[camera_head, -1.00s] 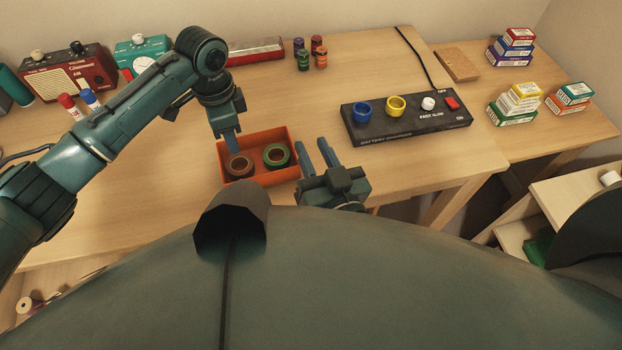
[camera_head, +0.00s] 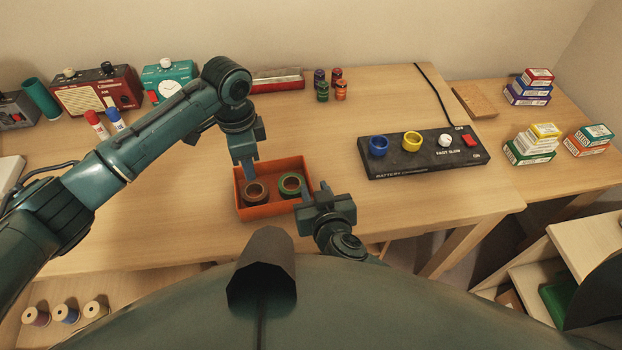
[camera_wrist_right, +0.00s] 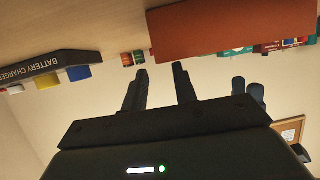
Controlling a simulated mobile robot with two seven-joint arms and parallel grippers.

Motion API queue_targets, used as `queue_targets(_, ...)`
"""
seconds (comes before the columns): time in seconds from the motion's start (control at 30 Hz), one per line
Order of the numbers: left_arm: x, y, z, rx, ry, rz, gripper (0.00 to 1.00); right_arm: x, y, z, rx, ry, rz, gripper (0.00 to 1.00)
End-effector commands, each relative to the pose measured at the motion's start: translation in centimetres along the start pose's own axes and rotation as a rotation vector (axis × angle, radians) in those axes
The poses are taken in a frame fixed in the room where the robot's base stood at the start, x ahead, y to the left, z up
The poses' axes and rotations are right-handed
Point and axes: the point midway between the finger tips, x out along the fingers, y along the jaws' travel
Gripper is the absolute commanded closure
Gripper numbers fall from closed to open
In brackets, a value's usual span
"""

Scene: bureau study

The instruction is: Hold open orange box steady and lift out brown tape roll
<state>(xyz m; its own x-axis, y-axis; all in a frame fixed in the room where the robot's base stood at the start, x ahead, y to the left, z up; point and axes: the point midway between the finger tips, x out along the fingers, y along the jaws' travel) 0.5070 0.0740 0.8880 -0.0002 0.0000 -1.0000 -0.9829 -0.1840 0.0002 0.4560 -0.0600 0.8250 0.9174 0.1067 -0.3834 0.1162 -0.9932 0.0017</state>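The open orange box (camera_head: 268,209) stands on the desk in the head view. Inside it, the brown tape roll (camera_head: 255,192) lies on the left and a green tape roll (camera_head: 291,184) on the right. My left gripper (camera_head: 250,175) points down at the box's left part, just behind and above the brown roll. Its fingers overlap, so their gap is hidden. My right gripper (camera_head: 308,190) is by the box's right wall. In the right wrist view its two fingers (camera_wrist_right: 160,70) are apart with nothing between them, and the orange box wall (camera_wrist_right: 230,32) is close to them. Contact is unclear.
A black battery charger (camera_head: 420,155) with coloured rings stands to the right. Small batteries (camera_head: 331,86), a red radio (camera_head: 95,92), a teal timer (camera_head: 170,80) and glue sticks (camera_head: 105,122) stand behind and left. The desk between box and charger is mostly clear.

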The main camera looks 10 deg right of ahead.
Motion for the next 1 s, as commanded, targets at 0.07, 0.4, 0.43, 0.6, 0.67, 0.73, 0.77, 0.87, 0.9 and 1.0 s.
queue_targets(0.07,0.0,0.0,0.0,0.0,0.0,0.0,0.64,1.6,0.0,-0.1,0.001,0.001,0.002,0.72)
queue_targets(0.4,0.0,0.0,0.0,0.0,0.0,0.0,0.64,5.3,0.0,-0.1,0.002,0.001,0.001,0.72)
queue_targets(0.43,0.0,0.0,0.0,0.0,0.0,0.0,0.64,5.4,0.0,0.0,0.002,0.001,0.0,0.72)
queue_targets(0.6,0.0,0.0,0.0,0.0,0.0,0.0,0.64,5.6,0.0,0.0,0.002,0.001,-0.001,0.72)
queue_targets(0.67,0.0,0.0,0.0,0.0,0.0,0.0,0.64,5.6,0.0,0.0,0.002,0.001,-0.001,0.72)
queue_targets(0.73,0.0,0.0,0.0,0.0,0.0,0.0,0.64,5.6,0.0,0.0,0.002,0.001,0.0,0.72)
queue_targets(0.77,0.0,0.0,0.0,0.0,0.0,0.0,0.64,5.6,0.0,0.0,0.002,0.001,0.0,0.74)
queue_targets(0.87,0.0,0.0,0.0,0.0,0.0,0.0,0.64,5.6,0.0,0.0,0.002,0.001,0.0,0.82)
queue_targets(0.9,0.0,0.0,0.0,0.0,0.0,0.0,0.64,5.6,0.0,0.0,0.002,0.001,0.0,0.86)
queue_targets(1.0,0.0,0.0,0.0,0.0,0.0,0.0,0.64,5.5,0.0,0.0,0.001,0.001,0.0,0.94)
